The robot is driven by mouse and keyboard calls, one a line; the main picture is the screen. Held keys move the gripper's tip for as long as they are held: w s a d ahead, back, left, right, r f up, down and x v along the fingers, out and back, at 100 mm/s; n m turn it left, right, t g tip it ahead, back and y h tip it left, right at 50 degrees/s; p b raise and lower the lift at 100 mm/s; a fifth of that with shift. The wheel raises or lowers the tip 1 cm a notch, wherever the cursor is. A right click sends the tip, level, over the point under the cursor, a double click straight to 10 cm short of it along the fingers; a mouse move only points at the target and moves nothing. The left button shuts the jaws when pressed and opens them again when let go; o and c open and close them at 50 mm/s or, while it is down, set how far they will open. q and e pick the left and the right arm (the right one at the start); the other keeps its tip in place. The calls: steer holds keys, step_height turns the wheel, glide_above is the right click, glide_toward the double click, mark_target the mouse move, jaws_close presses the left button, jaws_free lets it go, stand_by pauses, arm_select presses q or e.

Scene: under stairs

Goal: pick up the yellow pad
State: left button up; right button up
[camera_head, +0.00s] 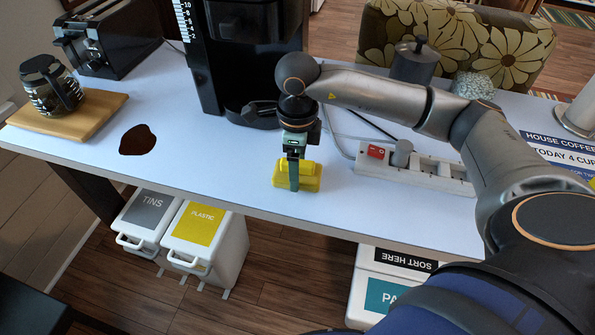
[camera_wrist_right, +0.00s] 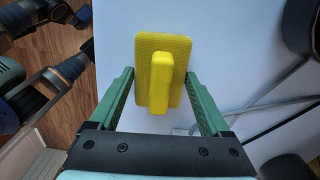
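The yellow pad (camera_head: 309,179) lies on the white tabletop near its front edge, in front of the coffee machine. In the right wrist view the pad (camera_wrist_right: 146,48) is a flat rectangle with a raised grip bar (camera_wrist_right: 160,80) along its middle. My right gripper (camera_head: 293,183) points down over the pad, and one green finger hides part of it. In the right wrist view my right gripper (camera_wrist_right: 160,73) is open, with a finger on each side of the pad and gaps between. I cannot tell the exact height. My left gripper is not in view.
A black coffee machine (camera_head: 250,45) stands behind the pad, and a white power strip (camera_head: 425,172) lies to its right. A dark spill (camera_head: 137,140) and a wooden board (camera_head: 75,122) with a glass pot (camera_head: 51,86) are left. Bins (camera_head: 205,235) stand below the table edge.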

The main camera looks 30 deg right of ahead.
steer(key=c, duration=0.7)
steer(key=shift+c, duration=0.2)
steer(key=shift+r, duration=0.1)
steer(key=shift+r, duration=0.45)
step_height(320, 180, up, 2)
steer(key=shift+r, duration=0.25)
steer(key=s+a+r, duration=0.6)
steer(key=a+r, duration=0.3)
steer(key=a, duration=0.3)
steer(key=shift+a+r, duration=0.25)
steer(key=shift+a, duration=0.1)
